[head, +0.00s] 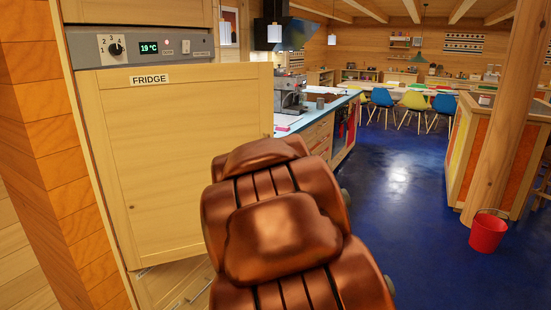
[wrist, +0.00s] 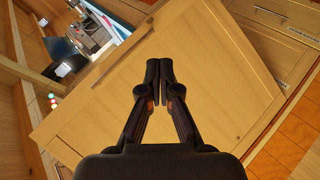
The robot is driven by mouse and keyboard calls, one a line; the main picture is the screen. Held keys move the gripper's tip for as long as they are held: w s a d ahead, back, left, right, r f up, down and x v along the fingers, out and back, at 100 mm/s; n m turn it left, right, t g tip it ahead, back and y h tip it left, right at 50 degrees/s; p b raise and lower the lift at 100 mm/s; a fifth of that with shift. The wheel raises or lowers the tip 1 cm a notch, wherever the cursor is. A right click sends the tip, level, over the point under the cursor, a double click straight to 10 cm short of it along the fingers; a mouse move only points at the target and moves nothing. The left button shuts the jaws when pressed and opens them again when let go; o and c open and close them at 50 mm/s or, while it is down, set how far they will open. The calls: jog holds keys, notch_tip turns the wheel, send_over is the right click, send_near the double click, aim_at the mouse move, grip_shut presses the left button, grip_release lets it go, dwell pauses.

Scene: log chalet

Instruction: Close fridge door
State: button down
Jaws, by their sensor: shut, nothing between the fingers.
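The fridge door (head: 165,170) is a pale wooden panel with a FRIDGE label, at the left in the head view. It stands ajar: its right edge reaches out past the cabinet's control panel. In the wrist view the door (wrist: 205,105) seems to be the large tilted wooden panel behind my fingers. My gripper (wrist: 159,72) is shut and empty, its fingertips in front of that panel. I cannot tell whether they touch it. In the head view my copper arm covers the door's lower right and hides my gripper.
The control panel (head: 143,47) with a dial and a 19 °C display sits above the door. A counter (head: 318,110) with a coffee machine (head: 290,92) stands behind the door's right. Blue floor (head: 400,195) is open to the right, with a red bucket (head: 487,232) by a wooden post.

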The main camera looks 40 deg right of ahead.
jog(key=w+d+r+n+t+y+b, duration=0.1)
jog(key=w+d+n+t, duration=0.3)
jog(key=d, duration=0.3)
jog(key=w+d+r+n+t+b, duration=0.1)
jog(key=w+d+n+t+b, duration=0.15)
jog(key=d+n+t, duration=0.35)
jog(key=w+d+n+g+p, duration=0.1)
jog(key=w+d+p, duration=0.3)
jog(key=w, duration=0.9)
jog(key=shift+d+p, duration=0.4)
jog(key=shift+d, duration=0.75)
jog(key=shift+w, duration=0.25)
